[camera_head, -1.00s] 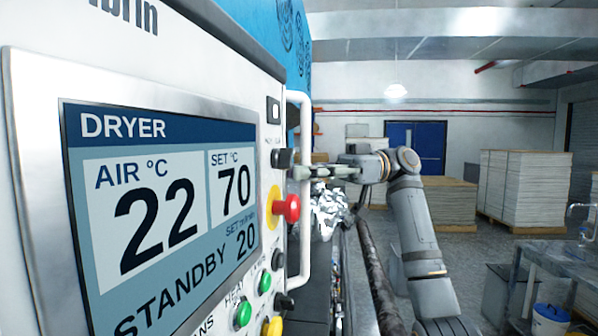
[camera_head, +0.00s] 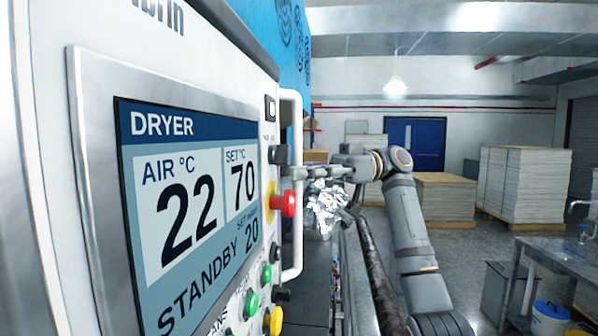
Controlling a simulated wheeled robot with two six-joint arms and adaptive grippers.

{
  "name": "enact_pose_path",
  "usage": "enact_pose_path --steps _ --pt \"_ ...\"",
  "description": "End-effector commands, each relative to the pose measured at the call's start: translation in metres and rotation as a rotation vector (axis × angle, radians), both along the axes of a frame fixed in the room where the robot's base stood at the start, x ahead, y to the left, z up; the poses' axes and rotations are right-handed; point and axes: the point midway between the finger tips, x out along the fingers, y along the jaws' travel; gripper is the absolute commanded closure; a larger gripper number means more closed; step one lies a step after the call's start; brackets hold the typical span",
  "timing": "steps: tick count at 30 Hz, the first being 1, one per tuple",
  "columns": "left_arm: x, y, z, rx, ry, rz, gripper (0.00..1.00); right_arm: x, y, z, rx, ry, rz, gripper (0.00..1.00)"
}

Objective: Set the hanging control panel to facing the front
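The hanging control panel (camera_head: 55,130) fills the left of the head view, close to me and seen obliquely. Its screen (camera_head: 190,200) reads DRYER and STANDBY. A white vertical handle (camera_head: 297,240) runs along its right edge. My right gripper (camera_head: 300,173) reaches in from the right, with its fingertips at the handle's upper half, overlapping it in the picture. I cannot tell whether the fingers are closed around the bar or only beside it. My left gripper is not in view.
A red button (camera_head: 288,203) sticks out beside the handle. Behind my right gripper is a crumpled silvery thing (camera_head: 325,205). Stacked pallets (camera_head: 520,185) and a metal table (camera_head: 560,255) stand at the right, with open grey floor between. A blue door (camera_head: 415,145) is at the back.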

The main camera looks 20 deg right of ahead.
Motion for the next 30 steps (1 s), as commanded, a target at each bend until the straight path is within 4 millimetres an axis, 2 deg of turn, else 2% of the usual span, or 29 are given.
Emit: enact_pose_path --steps 6,15,18,30 --pt "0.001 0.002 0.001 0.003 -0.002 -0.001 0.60 0.000 -0.007 0.001 0.001 -0.001 -0.001 0.62" --pt "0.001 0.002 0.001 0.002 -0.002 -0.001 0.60 0.001 -0.062 0.001 0.004 0.000 -0.002 0.62" --pt "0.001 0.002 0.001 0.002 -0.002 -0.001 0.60 0.001 -0.072 0.001 0.002 0.000 -0.002 0.62" --pt "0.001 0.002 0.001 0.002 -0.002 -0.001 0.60 0.001 -0.077 0.000 0.001 -0.001 0.000 0.62"
